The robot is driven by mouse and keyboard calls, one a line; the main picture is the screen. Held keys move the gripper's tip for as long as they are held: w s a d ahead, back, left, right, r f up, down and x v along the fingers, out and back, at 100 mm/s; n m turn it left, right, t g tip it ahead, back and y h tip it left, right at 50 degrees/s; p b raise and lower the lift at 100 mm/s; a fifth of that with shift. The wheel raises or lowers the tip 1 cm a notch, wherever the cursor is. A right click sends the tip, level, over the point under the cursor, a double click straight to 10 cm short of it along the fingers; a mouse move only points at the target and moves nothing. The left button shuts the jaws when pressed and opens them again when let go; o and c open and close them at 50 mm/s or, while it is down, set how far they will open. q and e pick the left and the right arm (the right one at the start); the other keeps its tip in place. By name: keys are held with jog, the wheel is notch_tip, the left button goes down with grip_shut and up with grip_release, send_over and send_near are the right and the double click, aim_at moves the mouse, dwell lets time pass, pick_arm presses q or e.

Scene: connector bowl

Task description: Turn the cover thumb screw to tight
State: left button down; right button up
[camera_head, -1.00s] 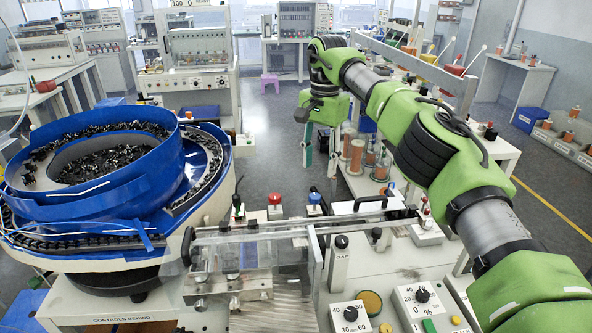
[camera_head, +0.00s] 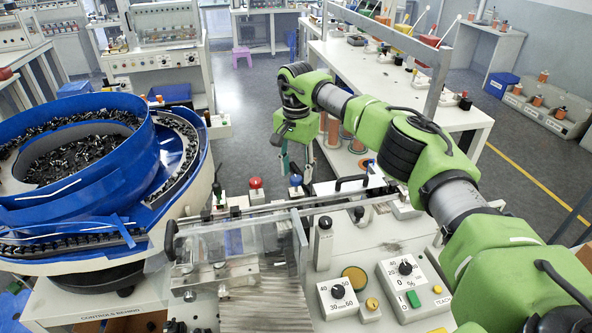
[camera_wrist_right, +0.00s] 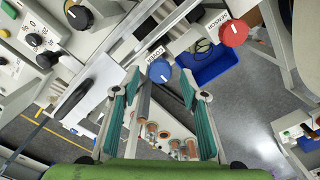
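The cover thumb screw is a blue knob (camera_head: 295,181) at the back edge of the machine top. In the right wrist view the blue knob (camera_wrist_right: 159,70), beside a "COVER" label, shows a short white line on its face. My right gripper (camera_head: 297,165) is just behind and above it in the head view, fingers pointing down. In the right wrist view my right gripper (camera_wrist_right: 160,88) is open, with teal pads apart and the knob showing between the fingertips. I cannot tell whether they touch it. My left gripper is out of view.
A red knob (camera_head: 256,184) stands left of the blue one; it also shows in the right wrist view (camera_wrist_right: 233,33). A black bar handle (camera_head: 352,181) is close on the right. A clear cover (camera_head: 235,238) and a blue bowl feeder (camera_head: 85,185) are at left.

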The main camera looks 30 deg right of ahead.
jog(key=shift+f, duration=0.65)
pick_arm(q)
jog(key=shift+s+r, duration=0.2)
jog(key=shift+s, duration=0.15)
pick_arm(e)
jog(key=shift+f, duration=0.15)
jog(key=c, duration=1.1)
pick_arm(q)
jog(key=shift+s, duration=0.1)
